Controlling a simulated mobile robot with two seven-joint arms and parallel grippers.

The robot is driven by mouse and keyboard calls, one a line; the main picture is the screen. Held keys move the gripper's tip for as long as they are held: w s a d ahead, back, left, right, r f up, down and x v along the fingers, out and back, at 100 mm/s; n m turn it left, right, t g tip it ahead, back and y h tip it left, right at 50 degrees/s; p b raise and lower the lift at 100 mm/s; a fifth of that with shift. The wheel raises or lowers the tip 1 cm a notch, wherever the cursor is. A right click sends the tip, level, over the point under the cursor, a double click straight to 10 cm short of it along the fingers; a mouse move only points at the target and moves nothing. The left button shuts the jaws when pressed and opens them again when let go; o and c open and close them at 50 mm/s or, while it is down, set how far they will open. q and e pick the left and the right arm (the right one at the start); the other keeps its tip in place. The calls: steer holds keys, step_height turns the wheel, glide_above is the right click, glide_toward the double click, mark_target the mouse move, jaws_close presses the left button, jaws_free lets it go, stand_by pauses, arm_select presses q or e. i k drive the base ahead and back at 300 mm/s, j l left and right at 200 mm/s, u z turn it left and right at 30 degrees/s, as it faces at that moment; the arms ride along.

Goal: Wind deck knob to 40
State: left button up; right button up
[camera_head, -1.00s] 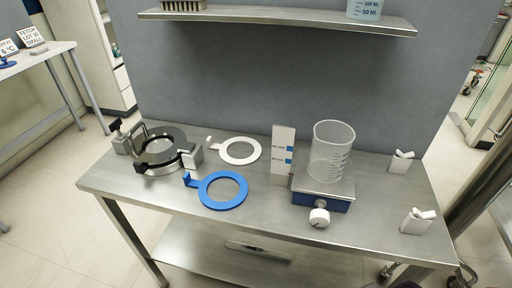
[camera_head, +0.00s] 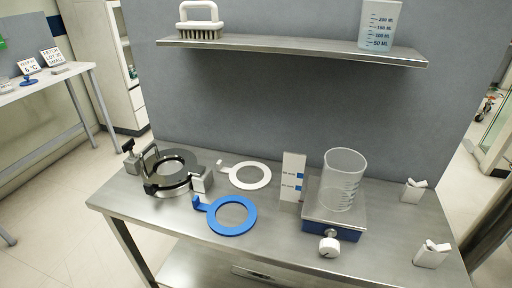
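The deck knob (camera_head: 329,247) is a white round dial on a short stem at the front of a small blue deck (camera_head: 333,228) with a metal top. A dark mark shows on the knob, but its scale and setting are too small to read. A clear empty-looking beaker (camera_head: 342,180) stands upright on the deck. A white card (camera_head: 292,177) with blue marks stands upright just left of the deck; its print is too small to read. Neither of my grippers is in view.
Left on the metal table (camera_head: 270,253) are a black-ringed clamp fixture (camera_head: 168,171), a white ring (camera_head: 248,176) and a blue ring (camera_head: 232,215). Two white holders (camera_head: 413,191) (camera_head: 431,254) stand at the right. A shelf above holds a brush (camera_head: 199,22) and a graduated beaker (camera_head: 379,24).

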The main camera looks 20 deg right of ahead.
mark_target(329, 247)
steer(key=z, duration=1.05)
